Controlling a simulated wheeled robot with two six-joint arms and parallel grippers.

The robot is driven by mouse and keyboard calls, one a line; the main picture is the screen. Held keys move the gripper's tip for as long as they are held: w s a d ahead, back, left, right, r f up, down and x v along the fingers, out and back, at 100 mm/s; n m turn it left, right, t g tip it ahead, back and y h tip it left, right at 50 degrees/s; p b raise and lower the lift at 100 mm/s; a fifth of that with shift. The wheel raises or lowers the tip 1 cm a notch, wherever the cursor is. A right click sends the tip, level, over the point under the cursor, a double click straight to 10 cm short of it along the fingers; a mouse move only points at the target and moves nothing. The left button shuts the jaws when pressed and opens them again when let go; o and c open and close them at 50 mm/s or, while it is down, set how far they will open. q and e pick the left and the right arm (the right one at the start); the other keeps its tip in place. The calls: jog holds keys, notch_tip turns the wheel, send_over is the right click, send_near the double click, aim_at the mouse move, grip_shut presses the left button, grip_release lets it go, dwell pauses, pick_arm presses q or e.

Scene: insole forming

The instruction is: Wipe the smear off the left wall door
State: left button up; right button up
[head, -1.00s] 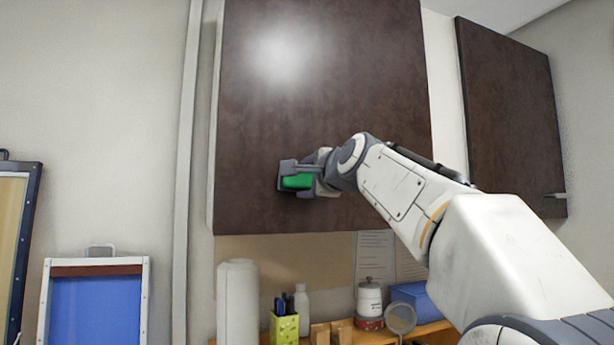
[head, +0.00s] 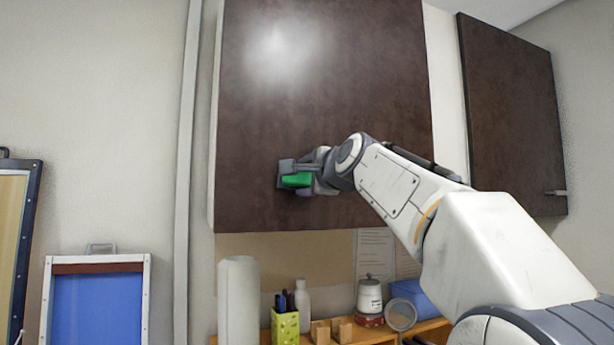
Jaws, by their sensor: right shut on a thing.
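The left wall door (head: 360,85) is a dark brown cabinet door that fills the upper middle of the head view. A pale whitish patch (head: 283,50) shows on its upper left; I cannot tell whether it is the smear or a light reflection. My right gripper (head: 290,174) is shut on a green block-like thing (head: 297,180), perhaps a sponge, at the door's lower left part. It looks close to the door; contact cannot be made out. No other mark is clear on the door, and the gripper and arm hide part of it. My left gripper is not in view.
A second dark wall door (head: 512,115) with a small handle is at the right. Below stands a wooden shelf (head: 436,326) with a white roll (head: 238,300), a green pen holder (head: 285,328), a bottle, a jar and a blue box. A blue framed screen (head: 98,310) leans at lower left.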

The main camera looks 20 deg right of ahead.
jog(key=shift+w, duration=0.35)
